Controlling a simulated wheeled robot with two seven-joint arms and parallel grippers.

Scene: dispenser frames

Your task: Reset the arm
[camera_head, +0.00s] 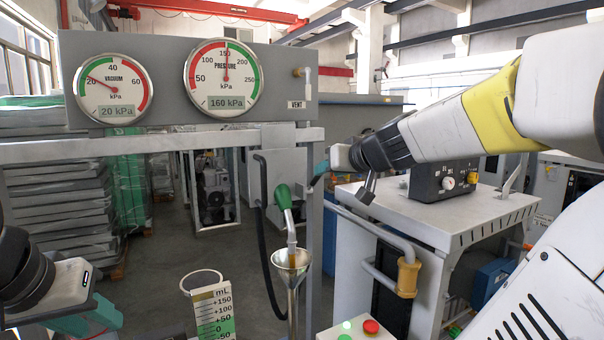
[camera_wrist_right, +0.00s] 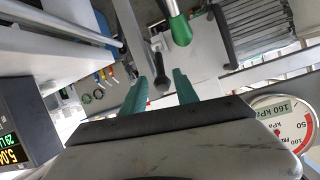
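My right arm reaches in from the right in the head view. Its gripper (camera_head: 323,168) is raised near the grey post, right of the green-handled nozzle (camera_head: 283,197). In the right wrist view its two teal fingers (camera_wrist_right: 160,92) stand apart, with nothing visibly clamped. A dark rounded lever end shows between them, but I cannot tell how close it is. The green handle (camera_wrist_right: 180,30) shows beyond the fingers. My left gripper (camera_head: 88,318) is low at the left edge of the head view, partly cut off, and its opening is unclear.
A metal funnel (camera_head: 291,262) stands under the nozzle, beside a measuring cylinder (camera_head: 213,308). The vacuum gauge (camera_head: 113,88) reads 20 kPa and the pressure gauge (camera_head: 223,79) 160 kPa. A grey cabinet (camera_head: 425,210) with a control box (camera_head: 443,181) stands below my right arm.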

